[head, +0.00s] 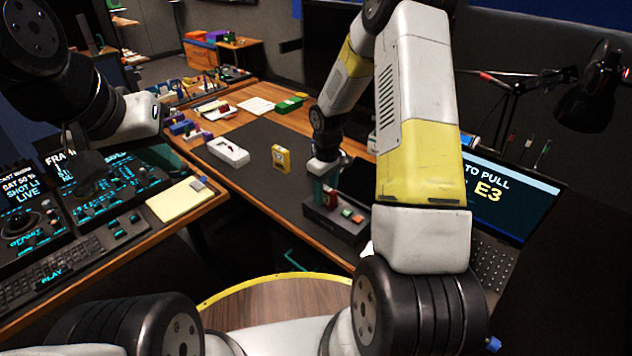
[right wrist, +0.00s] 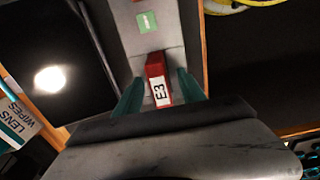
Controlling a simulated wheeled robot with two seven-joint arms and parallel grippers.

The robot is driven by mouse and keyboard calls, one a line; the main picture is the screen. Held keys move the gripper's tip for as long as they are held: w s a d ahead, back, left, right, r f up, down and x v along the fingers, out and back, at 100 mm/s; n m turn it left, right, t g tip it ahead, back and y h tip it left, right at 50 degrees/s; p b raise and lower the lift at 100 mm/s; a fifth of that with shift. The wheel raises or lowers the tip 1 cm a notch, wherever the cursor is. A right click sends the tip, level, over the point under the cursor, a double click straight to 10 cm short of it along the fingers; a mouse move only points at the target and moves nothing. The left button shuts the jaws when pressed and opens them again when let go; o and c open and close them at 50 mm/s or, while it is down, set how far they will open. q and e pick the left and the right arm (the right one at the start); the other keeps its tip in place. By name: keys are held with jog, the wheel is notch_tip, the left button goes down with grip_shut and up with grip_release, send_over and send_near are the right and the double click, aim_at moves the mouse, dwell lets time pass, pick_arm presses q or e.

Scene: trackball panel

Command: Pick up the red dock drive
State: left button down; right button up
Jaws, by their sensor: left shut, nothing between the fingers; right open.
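The red dock drive (head: 331,198) stands in a grey dock (head: 336,227) on the near right part of the dark mat. In the right wrist view the red drive (right wrist: 156,74) shows a white label reading E3. My right gripper (head: 322,192) is over the dock, pointing down, its teal fingers open. In the right wrist view the fingers of my right gripper (right wrist: 160,92) lie on either side of the drive, with gaps still visible. My left gripper (head: 88,168) is shut and empty above the control panels at the left, partly dark.
A laptop (head: 515,205) right of the dock reads "TO PULL E3". A white device (head: 228,152) and a yellow box (head: 281,158) sit on the mat. A lens wipes pack (right wrist: 18,122) lies beside the dock. A green square (right wrist: 146,21) marks the dock top.

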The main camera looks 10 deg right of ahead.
jog(key=shift+f, duration=0.45)
grip_shut()
jog(key=shift+r, duration=0.15)
